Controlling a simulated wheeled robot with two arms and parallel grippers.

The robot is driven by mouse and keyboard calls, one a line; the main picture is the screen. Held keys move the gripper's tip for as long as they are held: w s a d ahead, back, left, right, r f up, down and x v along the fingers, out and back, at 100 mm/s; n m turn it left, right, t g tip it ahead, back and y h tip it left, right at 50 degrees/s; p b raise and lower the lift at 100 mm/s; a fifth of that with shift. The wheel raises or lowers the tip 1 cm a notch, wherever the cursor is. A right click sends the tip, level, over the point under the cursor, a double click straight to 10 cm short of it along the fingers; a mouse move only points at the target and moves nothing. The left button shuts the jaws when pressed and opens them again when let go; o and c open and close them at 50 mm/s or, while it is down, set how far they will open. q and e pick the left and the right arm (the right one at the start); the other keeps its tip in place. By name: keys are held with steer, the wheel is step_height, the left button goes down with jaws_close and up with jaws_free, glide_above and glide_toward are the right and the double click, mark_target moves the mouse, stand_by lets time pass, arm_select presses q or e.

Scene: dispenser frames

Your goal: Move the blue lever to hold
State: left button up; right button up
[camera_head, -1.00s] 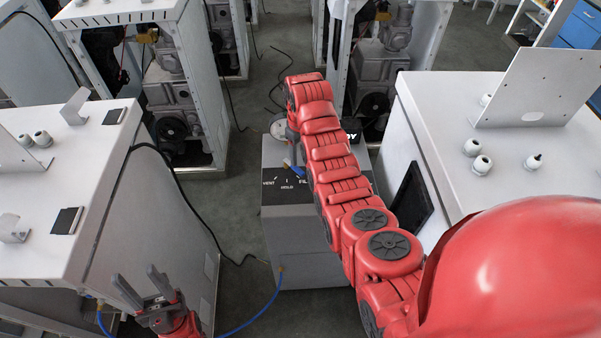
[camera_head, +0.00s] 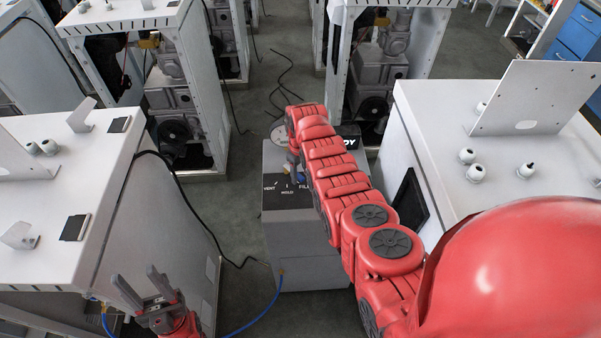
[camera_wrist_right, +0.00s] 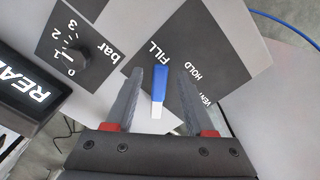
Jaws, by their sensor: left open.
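The blue lever (camera_wrist_right: 159,84) is on the dark label panel of a grey dispenser box (camera_head: 290,235). In the right wrist view its blue end is close to the word FILL, with HOLD and VENT to the right; its other end is white. My right gripper (camera_wrist_right: 160,70) is open, one finger on each side of the lever. Gaps show between lever and fingers; contact depth cannot be told. In the head view my right arm hides part of the panel. My left gripper (camera_head: 147,289) is open and empty at the lower left, away from the box.
A pressure knob (camera_wrist_right: 77,58) marked in bar and a black READY display (camera_wrist_right: 30,85) sit beside the lever's panel. White cabinets (camera_head: 60,215) stand left and right (camera_head: 440,150) of the box. A blue hose (camera_head: 262,318) leaves the box's front.

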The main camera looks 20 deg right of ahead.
jaws_close()
stand_by(1.2)
